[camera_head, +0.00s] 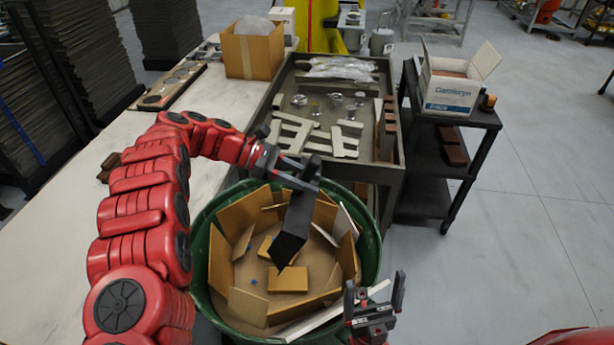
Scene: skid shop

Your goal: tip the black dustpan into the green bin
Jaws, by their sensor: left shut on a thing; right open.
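The black dustpan (293,234) hangs steeply tilted over the open green bin (205,222), its lower end pointing down into the opening. My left gripper (302,186) is shut on its upper end, above the bin's far side. I cannot see anything lying on the dustpan from this angle. The bin holds several brown cardboard pieces (288,279), some pale strips and a small blue thing (253,282). My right gripper (374,296) is open and empty at the bin's near right rim, with its fingers pointing up.
A pale worktop (62,245) lies left of the bin. A dark-edged table (385,165) with white brackets stands behind it. A dark cart (480,122) with a white carton (450,92) stands to the right.

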